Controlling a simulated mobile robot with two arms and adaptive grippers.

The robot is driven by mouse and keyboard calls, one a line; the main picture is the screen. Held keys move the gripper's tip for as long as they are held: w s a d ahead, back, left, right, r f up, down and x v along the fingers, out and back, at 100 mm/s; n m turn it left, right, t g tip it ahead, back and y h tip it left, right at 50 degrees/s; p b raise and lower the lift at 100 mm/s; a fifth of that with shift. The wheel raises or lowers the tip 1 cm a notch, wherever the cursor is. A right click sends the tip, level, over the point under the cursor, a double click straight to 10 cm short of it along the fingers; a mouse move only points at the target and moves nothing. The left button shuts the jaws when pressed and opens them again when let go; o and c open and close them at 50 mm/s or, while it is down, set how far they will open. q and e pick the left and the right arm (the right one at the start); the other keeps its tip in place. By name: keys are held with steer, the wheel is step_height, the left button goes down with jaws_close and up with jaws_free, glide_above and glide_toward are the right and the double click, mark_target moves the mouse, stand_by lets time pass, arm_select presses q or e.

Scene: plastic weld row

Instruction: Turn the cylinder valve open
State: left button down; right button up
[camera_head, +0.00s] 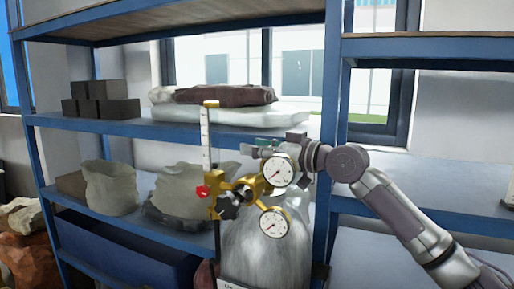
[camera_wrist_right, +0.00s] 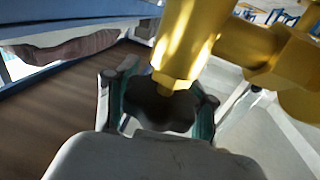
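The grey gas cylinder (camera_head: 262,256) stands upright in front of the shelf. On its top is a brass regulator (camera_head: 247,186) with an upper gauge (camera_head: 279,170) and a lower gauge (camera_head: 273,222). A black lobed knob (camera_head: 232,203) faces me. My right gripper (camera_head: 252,147) is above the brass body, beside the upper gauge. In the right wrist view a black lobed knob (camera_wrist_right: 158,106) on the end of a brass fitting (camera_wrist_right: 185,42) lies between its teal fingers. The fingers are apart; I cannot tell whether they press on it. The left gripper is out of view.
A clear flow tube (camera_head: 206,140) and a red knob (camera_head: 202,192) stick out left of the regulator. The blue shelf (camera_head: 88,124) behind bears bags and dark blocks (camera_head: 100,99). A blue post (camera_head: 330,130) rises close to my right gripper.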

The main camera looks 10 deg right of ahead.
steer(key=shift+w+a+f, duration=0.15)
steer(key=shift+c, duration=0.6)
steer(key=shift+g, duration=0.3)
steer(key=shift+a+n+g+y+p, duration=0.1)
steer(key=shift+n+g+y+p, duration=0.3)
steer(key=shift+n+y, duration=0.2)
steer(key=n+g+y, duration=0.1)
steer(key=n+g, duration=0.1)
steer(key=g, duration=0.1)
steer(key=s+n+g+y, duration=0.1)
steer(key=shift+a+y, duration=0.25)
steer(key=shift+y, duration=0.05)
steer(key=n+g, duration=0.1)
steer(key=g+p, duration=0.1)
steer(key=n+g+y+p, duration=0.1)
steer(key=g, duration=0.1)
steer(key=shift+s+r+n, duration=0.25)
steer(key=shift+r+n, duration=0.05)
steer(key=shift+r, duration=0.05)
steer(key=shift+s+f+n+g+p, duration=0.1)
steer(key=shift+s+n+g+p, duration=0.1)
steer(key=shift+n+g+p, duration=0.65)
steer(key=shift+s+f+n+g+p, duration=0.15)
steer(key=shift+n+g+p, duration=0.35)
steer(key=shift+g, duration=0.65)
steer(key=shift+r, duration=0.1)
